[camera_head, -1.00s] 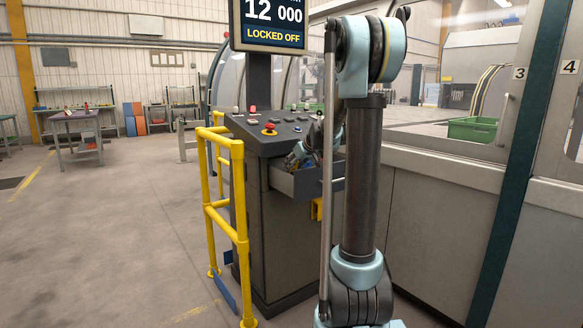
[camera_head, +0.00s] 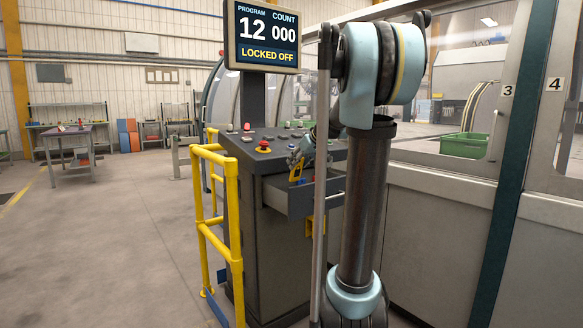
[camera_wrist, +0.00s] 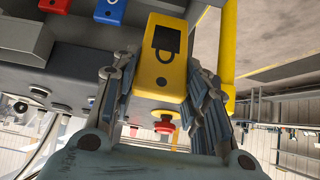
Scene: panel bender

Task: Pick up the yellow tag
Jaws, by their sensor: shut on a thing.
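In the head view my gripper (camera_head: 298,166) is small and partly hidden by my arm, just above the open drawer of the console. The yellow tag (camera_head: 295,172) shows there as a small patch at the fingertips.
The open drawer (camera_head: 300,203) juts from the console (camera_head: 265,230). A blue tag (camera_wrist: 111,10) and a red tag (camera_wrist: 54,4) lie in it. A red emergency button (camera_head: 263,145) tops the console. A yellow railing (camera_head: 233,220) stands to its left. Machine panels (camera_head: 440,230) are at right.

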